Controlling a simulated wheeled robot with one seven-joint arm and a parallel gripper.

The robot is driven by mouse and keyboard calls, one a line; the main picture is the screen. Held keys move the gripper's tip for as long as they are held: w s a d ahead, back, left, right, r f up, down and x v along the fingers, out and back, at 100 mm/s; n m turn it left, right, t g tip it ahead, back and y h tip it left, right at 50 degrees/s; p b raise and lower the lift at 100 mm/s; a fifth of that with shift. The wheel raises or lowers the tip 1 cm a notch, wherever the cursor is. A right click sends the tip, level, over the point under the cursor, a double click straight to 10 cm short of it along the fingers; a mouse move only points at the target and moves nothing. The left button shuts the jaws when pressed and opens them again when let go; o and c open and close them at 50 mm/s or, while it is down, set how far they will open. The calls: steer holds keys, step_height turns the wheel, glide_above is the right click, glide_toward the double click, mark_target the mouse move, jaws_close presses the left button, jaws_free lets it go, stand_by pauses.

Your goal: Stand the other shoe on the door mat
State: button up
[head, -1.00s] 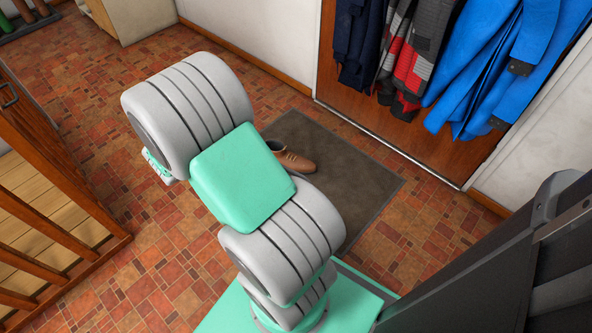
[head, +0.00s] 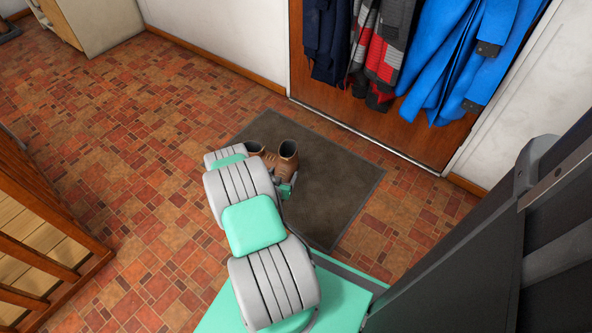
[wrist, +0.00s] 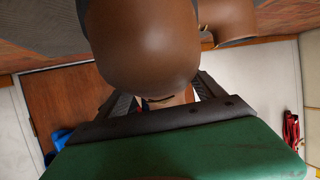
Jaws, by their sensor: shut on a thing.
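A brown ankle shoe (head: 288,153) is held by my gripper (head: 286,187) over the dark door mat (head: 335,185). Its dark opening faces up in the head view, so it looks roughly upright. In the wrist view the held shoe (wrist: 155,45) fills the top middle, between the jaws of my gripper (wrist: 165,103). The other brown shoe (head: 268,158) stands on the mat just left of it, partly hidden by my arm. It also shows in the wrist view (wrist: 228,18). I cannot tell whether the held shoe's sole touches the mat.
A wooden door (head: 400,120) with hanging blue, grey-red and navy clothes is behind the mat. A wooden railing (head: 40,220) stands at the left, and a pale cabinet (head: 95,25) at the back left. The mat's right part and the tiled floor (head: 150,130) are clear.

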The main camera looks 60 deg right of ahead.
steer(key=s+d+f+b, duration=0.1)
steer(key=d+f+b, duration=0.1)
steer(key=d+f, duration=0.1)
steer(key=s+d+f+b, duration=0.1)
steer(key=d+f+b, duration=0.1)
steer(key=d, duration=0.3)
steer(key=s+d+f+b, duration=0.1)
steer(key=d+f+b, duration=0.2)
steer(key=d+f, duration=0.1)
steer(key=shift+s+d, duration=0.25)
steer(key=f, duration=0.1)
steer(key=f+b, duration=0.2)
steer(key=f, duration=0.1)
steer(key=shift+s+d, duration=0.1)
steer(key=shift+d, duration=0.15)
steer(key=shift+r, duration=0.2)
steer(key=shift+f, duration=0.1)
steer(key=o, duration=2.1)
steer(key=shift+f, duration=0.1)
